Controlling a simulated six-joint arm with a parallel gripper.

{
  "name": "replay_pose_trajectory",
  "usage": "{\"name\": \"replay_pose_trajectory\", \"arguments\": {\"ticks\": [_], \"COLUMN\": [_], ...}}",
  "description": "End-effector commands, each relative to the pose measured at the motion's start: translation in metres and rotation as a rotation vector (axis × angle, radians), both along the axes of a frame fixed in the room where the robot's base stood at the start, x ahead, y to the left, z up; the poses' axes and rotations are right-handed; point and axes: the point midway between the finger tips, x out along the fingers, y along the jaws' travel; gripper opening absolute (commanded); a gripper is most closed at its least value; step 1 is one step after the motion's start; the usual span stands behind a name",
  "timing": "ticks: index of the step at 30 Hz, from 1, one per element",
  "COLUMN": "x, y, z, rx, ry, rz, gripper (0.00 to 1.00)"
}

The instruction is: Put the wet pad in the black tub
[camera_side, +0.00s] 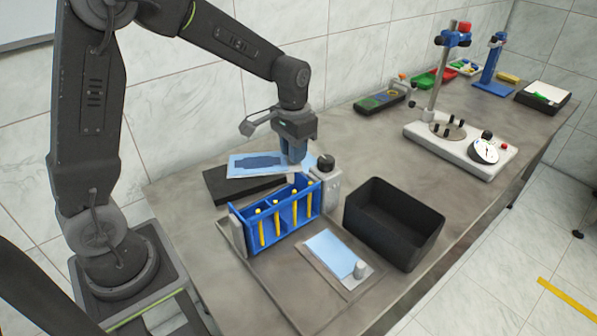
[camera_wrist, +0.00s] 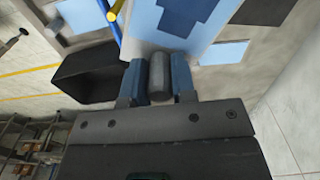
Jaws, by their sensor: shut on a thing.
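My gripper (camera_side: 293,150) points down at the back of the bench. The wet pad (camera_side: 258,161) is a light blue sheet with a dark blue patch, held above a black slab (camera_side: 232,187). In the wrist view, my blue fingers (camera_wrist: 159,82) are shut on a grey cylindrical knob (camera_wrist: 159,72) at the near edge of the wet pad (camera_wrist: 172,23). The black tub (camera_side: 378,240) stands open at the front right of the blue rack; its visible inside looks empty. The tub also shows left of the fingers in the wrist view (camera_wrist: 85,77).
A blue rack (camera_side: 282,215) with several yellow sticks stands between the pad and the front. A plain light blue pad (camera_side: 328,247) with a grey knob lies on a plate left of the tub. A dial instrument (camera_side: 450,145) and coloured trays stand further right.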

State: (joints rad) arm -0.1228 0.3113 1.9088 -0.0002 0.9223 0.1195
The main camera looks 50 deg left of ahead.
Motion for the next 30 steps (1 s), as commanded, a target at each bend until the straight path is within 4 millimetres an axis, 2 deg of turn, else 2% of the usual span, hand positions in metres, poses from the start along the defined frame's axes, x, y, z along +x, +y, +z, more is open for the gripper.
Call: {"name": "replay_pose_trajectory", "arguments": {"ticks": [5,6,14,30], "x": [0.002,0.006,0.034,0.101], "y": [0.0,-0.003,-0.018,-0.072], "z": [0.043,0.038,0.041,0.043], "rx": [0.001,0.0,0.0,0.0], "ry": [-0.008,0.0,-0.001,-0.001], "rz": [0.005,0.053,0.389,1.338], "gripper": [0.04,0.04,0.04,0.04]}}
